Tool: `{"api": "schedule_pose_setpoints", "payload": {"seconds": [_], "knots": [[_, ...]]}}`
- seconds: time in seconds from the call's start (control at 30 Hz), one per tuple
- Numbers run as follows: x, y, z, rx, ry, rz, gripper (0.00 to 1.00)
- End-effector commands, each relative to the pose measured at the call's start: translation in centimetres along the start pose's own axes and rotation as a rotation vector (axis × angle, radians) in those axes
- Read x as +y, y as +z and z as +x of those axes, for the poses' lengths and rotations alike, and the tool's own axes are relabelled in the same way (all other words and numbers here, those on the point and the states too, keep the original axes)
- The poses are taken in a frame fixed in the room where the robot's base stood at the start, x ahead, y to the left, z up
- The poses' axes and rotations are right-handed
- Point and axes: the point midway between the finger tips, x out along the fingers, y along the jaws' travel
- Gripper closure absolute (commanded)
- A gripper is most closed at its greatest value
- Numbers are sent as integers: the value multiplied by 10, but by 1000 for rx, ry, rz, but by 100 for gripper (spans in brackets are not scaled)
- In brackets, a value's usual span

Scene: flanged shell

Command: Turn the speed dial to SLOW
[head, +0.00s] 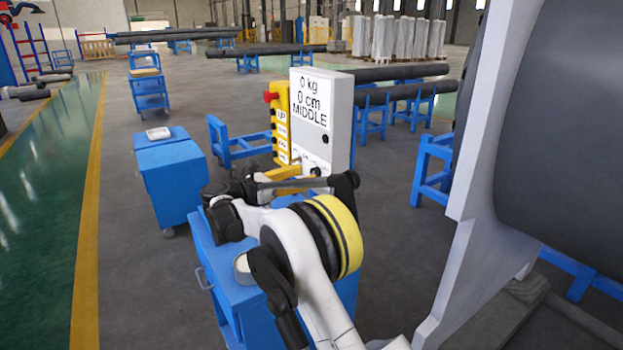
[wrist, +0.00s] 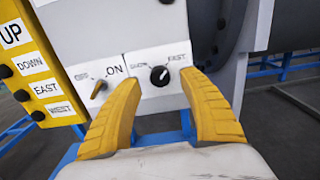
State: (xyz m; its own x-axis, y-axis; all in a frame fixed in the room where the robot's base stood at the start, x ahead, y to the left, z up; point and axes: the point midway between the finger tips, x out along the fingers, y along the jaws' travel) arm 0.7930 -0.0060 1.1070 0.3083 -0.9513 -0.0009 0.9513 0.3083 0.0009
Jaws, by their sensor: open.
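The speed dial (wrist: 159,76) is a small round black knob on a white panel, with SLOW at its upper left and FAST at its upper right. A pale mark on it seems to point up and right, toward FAST. My gripper (wrist: 160,83) is open, its two yellow fingers apart on either side of the dial in the picture. I cannot tell whether they touch the panel. In the head view the control box (head: 323,125) reads 0 kg, 0 cm, MIDDLE; my arm hides part of its lower area.
Left of the dial is an OFF/ON switch (wrist: 98,88), close to the left finger. A yellow button strip (wrist: 32,65) with UP, DOWN, EAST and WEST stands further left. A blue cabinet (head: 172,178) is left of my arm, and a large grey shell (head: 565,130) is at right.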

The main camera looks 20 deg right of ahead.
Motion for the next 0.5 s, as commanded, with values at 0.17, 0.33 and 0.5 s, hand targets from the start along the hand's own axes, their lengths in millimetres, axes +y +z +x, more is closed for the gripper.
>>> {"api": "schedule_pose_setpoints", "payload": {"seconds": [0.17,0.33,0.5], "knots": [[0,0,21,0,0,0,50],[0,1,27,-1,0,-1,50],[0,1,27,-1,1,-1,50]]}}
